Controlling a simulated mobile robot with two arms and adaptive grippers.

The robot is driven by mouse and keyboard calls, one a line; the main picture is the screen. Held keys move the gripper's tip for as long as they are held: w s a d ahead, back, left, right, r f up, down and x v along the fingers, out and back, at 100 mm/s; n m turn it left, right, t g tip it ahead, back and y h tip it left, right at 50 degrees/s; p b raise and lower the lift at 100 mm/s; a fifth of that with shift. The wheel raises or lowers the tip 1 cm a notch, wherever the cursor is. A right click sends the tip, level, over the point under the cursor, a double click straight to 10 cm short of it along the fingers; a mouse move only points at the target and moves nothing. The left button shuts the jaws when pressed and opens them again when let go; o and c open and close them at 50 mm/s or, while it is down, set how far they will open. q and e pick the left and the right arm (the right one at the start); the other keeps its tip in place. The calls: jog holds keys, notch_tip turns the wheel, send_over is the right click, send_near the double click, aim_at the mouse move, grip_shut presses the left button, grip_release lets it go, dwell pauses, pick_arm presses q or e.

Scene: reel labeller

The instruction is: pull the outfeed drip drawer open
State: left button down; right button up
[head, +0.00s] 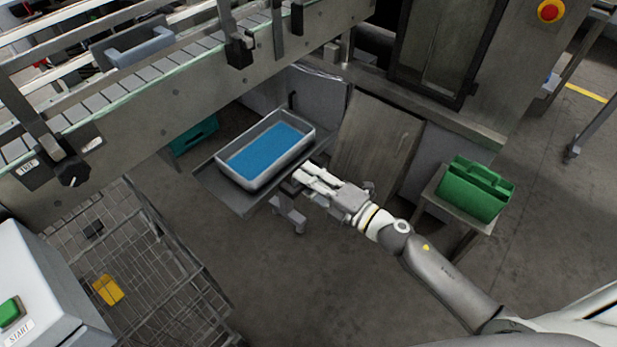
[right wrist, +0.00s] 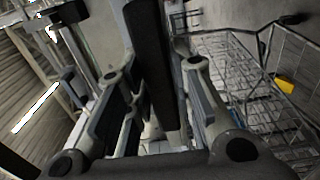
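The outfeed drip drawer is a dark flat slide (head: 208,183) jutting out below the conveyor. It bears a light grey tray (head: 247,184) with a blue inside. My right gripper (head: 300,179) is at the drawer's front right side, close to its edge. In the right wrist view, a dark bar (right wrist: 152,70) runs between the two fingers of this gripper (right wrist: 155,85). I cannot tell whether the finger pads press on the bar. The gripper partly hides the drawer's front in the head view. My left gripper is not in view.
A green caddy (head: 475,190) stands on a small stand at right. A wire cart (head: 130,255) with a yellow item (head: 108,290) is at lower left. The conveyor (head: 150,85) runs above the drawer. The floor in front is clear.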

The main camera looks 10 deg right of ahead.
jog(key=shift+o, duration=1.4)
jog(key=v, duration=1.2)
jog(key=s+d+f+m+g+h, duration=0.1)
jog(key=s+d+f+m+h, duration=0.3)
jog(key=f, duration=0.6)
jog(key=w+d+f+m+g+h, duration=0.15)
jog(key=f+m, duration=0.35)
jog(key=f, duration=0.5)
jog(key=s+d+f+m+g+h, duration=0.1)
jog(key=s+d+f+m+h, duration=0.3)
jog(key=f, duration=0.7)
jog(key=s+a+f+m+g, duration=0.1)
jog(key=s+f+m+g, duration=0.2)
jog(key=s+f, duration=0.3)
jog(key=s+a+f+m+g, duration=0.2)
jog(key=s+f, duration=0.5)
jog(key=s, duration=0.5)
jog(key=s+a+f+m+g+h, duration=0.1)
jog(key=s+a+f+m+g, duration=0.1)
jog(key=s+f+m+g, duration=0.2)
jog(key=s+f+g, duration=0.1)
jog(key=s+f, duration=0.2)
jog(key=s, duration=0.2)
jog(key=shift+s+m, duration=0.25)
jog(key=shift+m, duration=0.15)
